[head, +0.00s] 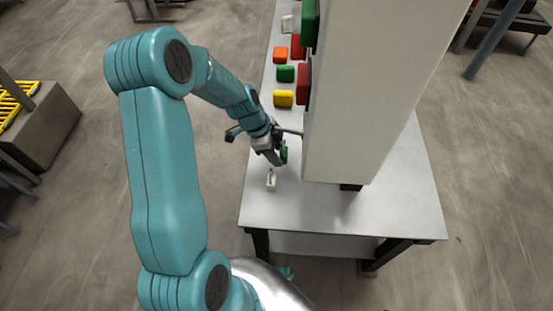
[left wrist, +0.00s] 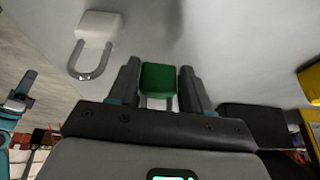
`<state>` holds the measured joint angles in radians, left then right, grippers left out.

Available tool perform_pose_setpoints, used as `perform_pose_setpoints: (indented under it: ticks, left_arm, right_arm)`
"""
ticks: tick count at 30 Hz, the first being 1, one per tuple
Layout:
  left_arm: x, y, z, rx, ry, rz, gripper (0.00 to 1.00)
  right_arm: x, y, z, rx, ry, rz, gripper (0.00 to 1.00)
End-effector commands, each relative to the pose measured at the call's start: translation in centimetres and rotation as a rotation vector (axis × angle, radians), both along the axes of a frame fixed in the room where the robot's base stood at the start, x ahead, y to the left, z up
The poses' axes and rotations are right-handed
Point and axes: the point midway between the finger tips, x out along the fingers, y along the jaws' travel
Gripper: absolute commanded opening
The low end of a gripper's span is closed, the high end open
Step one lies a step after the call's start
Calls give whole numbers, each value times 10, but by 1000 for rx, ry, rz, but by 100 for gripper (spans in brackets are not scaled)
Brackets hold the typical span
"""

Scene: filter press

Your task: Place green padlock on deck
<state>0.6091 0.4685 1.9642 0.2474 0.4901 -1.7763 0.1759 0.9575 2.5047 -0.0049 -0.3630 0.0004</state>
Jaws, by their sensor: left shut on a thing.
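My left gripper (head: 277,160) is shut on a green padlock (left wrist: 158,80), with one finger on each side of its body in the left wrist view. In the head view the green padlock (head: 284,155) is partly hidden by the gripper. It is over the light grey deck (head: 390,200), close to the left side of the tall pale cabinet (head: 355,100). I cannot tell whether it touches the deck.
A white padlock (head: 271,182) lies on the deck just in front of my gripper; it also shows in the left wrist view (left wrist: 99,28). Farther back are yellow (head: 283,98), green (head: 285,73) and orange (head: 280,54) blocks. The deck's front right is clear.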

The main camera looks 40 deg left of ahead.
Motion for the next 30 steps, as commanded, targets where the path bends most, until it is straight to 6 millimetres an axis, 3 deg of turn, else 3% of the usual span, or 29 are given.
perform_pose_setpoints:
  ticks: [6,19,20,30]
  left_arm:
    - [-1,0,-36,-1,3,1,16]
    - [0,0,-42,0,0,0,16]
    - [0,0,-40,-1,1,0,58]
    - [0,0,-37,-1,1,0,59]
  right_arm:
    - [0,0,-6,0,0,0,43]
    - [0,0,-12,0,0,0,43]
    - [0,0,-10,0,0,0,43]
    - [0,0,-6,0,0,0,43]
